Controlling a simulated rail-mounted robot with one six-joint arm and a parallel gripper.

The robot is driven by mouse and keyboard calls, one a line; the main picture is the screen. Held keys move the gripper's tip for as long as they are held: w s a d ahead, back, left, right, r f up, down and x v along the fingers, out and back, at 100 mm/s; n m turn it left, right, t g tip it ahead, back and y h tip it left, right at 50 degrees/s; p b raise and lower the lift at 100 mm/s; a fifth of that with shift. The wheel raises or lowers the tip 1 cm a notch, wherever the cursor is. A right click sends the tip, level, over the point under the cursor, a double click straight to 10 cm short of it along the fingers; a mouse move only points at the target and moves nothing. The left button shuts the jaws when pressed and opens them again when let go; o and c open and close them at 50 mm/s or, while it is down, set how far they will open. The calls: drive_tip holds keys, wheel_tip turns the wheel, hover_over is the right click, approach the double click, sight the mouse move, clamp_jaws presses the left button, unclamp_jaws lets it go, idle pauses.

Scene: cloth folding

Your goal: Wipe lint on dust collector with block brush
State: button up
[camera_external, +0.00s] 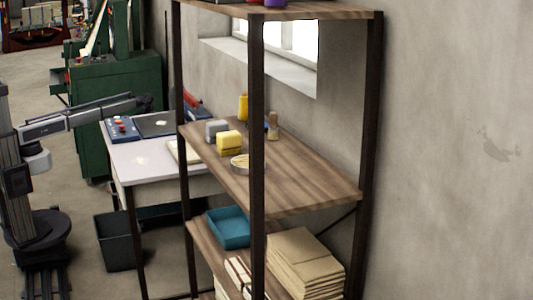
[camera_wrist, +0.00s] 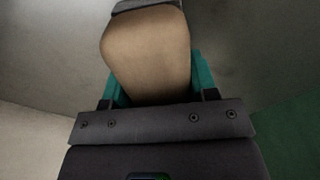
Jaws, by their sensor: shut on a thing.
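My gripper shows in the wrist view (camera_wrist: 150,82), its teal fingers shut around a rounded tan wooden block, which looks like the block brush (camera_wrist: 146,50). A dark grey strip shows at its far end; its bristles cannot be made out. In the external view my arm reaches right from the left edge, its end in front of a green machine cabinet (camera_external: 118,88); the brush is too small to make out there. Which thing is the dust collector is not clear. Pale lint-like patches show on the dark panel (camera_external: 155,127) and on the white table top (camera_external: 138,160).
A blue control box (camera_external: 121,130) with red buttons stands on the table. The wooden shelf (camera_external: 300,178) at the right holds a yellow sponge (camera_external: 229,141), a grey block (camera_external: 216,130) and a round dish (camera_external: 241,163). A dark bin (camera_external: 120,243) stands on the floor.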

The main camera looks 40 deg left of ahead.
drive_tip(key=shift+s+a+f, duration=0.1)
drive_tip(key=shift+s+a, duration=0.5)
drive_tip(key=shift+s, duration=0.9)
drive_tip(key=shift+s+a+r, duration=0.1)
drive_tip(key=shift+s+a, duration=0.5)
drive_tip(key=shift+s, duration=0.85)
drive_tip(key=shift+s+a+f, duration=0.1)
drive_tip(key=shift+s+a, duration=0.5)
drive_tip(key=shift+s, duration=0.9)
wheel_tip(320, 180, up, 6)
drive_tip(key=p, duration=0.5)
drive_tip(key=shift+w+p, duration=0.1)
drive_tip(key=shift+p, duration=0.25)
wheel_tip(320, 180, up, 3)
drive_tip(key=p, duration=0.3)
